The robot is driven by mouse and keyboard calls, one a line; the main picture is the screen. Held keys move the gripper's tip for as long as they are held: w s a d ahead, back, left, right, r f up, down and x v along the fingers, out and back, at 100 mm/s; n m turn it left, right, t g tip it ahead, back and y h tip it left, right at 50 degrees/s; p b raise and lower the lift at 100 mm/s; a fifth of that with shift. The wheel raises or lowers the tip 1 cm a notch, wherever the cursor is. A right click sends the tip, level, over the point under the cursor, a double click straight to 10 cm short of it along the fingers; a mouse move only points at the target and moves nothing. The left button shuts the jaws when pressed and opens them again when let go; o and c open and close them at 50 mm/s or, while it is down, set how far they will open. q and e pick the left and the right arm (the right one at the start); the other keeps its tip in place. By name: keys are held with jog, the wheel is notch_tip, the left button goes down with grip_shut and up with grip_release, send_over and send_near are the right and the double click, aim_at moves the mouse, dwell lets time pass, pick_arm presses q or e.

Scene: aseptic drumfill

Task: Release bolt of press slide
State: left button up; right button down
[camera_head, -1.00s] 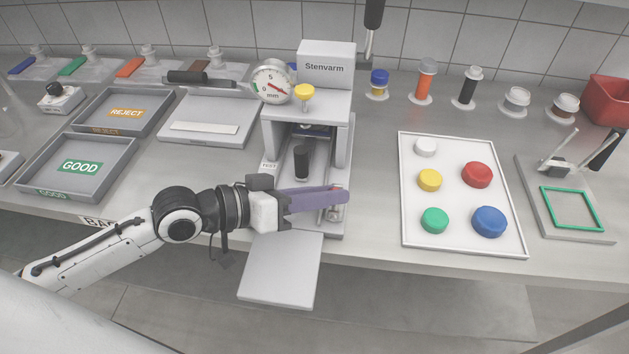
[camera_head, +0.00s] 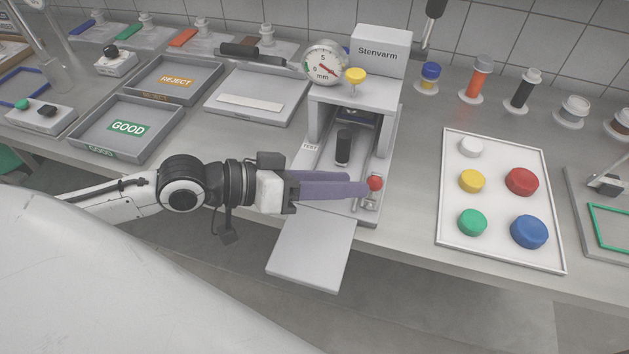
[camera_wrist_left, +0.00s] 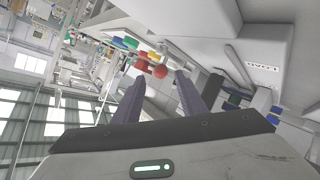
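The press, marked Stenvarm (camera_head: 378,52), stands on the bench with its slide (camera_head: 322,172) running out toward the front edge. A bolt with a red ball knob (camera_head: 375,183) sits at the slide's front right; its metal base (camera_head: 369,204) shows just below. A black cylinder (camera_head: 343,147) stands upright on the slide. My left gripper (camera_head: 366,188) reaches across the slide front from the left, its purple fingertips close to the red knob. In the left wrist view the fingers (camera_wrist_left: 160,85) are apart, with the red knob (camera_wrist_left: 160,71) seen between their tips. Contact cannot be told. My right gripper is not in view.
A dial gauge (camera_head: 326,63) and yellow knob (camera_head: 355,75) are on the press. A grey plate (camera_head: 311,250) juts out below the gripper. GOOD (camera_head: 94,148) and REJECT (camera_head: 146,99) trays lie left; a white tray (camera_head: 504,250) with coloured caps lies right.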

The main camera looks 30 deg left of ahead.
pick_arm(q)
jog(key=v, duration=0.3)
jog(key=shift+s+a, duration=0.15)
jog(key=shift+s, duration=0.15)
jog(key=shift+p+v, duration=0.65)
jog(key=shift+v, duration=0.4)
jog(key=shift+r, duration=0.1)
